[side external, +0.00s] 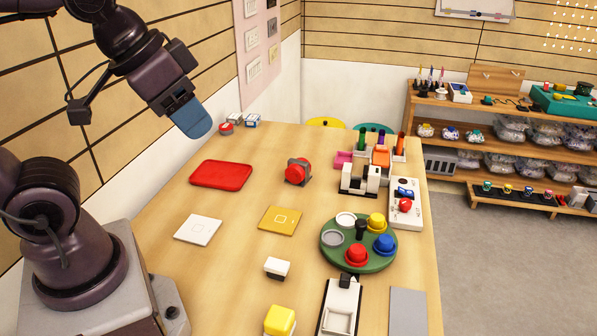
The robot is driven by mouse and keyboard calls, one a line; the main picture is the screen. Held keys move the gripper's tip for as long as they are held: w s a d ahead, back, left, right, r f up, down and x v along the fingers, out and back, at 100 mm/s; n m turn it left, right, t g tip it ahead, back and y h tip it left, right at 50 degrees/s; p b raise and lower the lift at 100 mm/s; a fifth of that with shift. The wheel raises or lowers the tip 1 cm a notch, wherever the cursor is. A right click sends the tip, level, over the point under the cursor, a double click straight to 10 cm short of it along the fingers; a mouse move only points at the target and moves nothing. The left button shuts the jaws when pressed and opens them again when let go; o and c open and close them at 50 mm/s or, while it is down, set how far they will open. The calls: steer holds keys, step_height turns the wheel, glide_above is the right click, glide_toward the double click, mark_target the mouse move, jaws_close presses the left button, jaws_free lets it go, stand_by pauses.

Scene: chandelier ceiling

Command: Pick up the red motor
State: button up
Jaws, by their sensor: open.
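The red motor (298,172) stands on the table as a round red body with dark grey mounting parts around it. It is near the middle of the table, to the right of the red tray. My gripper (193,119), with blue fingers, hangs above the table's far left edge. It is open and apart from the motor, up and to the left of it in the picture. The gap between the fingers is hard to see from this side. Nothing is visible in the gripper.
A red tray (221,175), a white plate (198,230) and a yellow plate (280,220) lie near the motor. A green round board (337,263) with coloured knobs and a white block assembly (357,181) stand to its right. Bare table surrounds the motor.

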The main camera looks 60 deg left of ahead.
steer(key=o, duration=1)
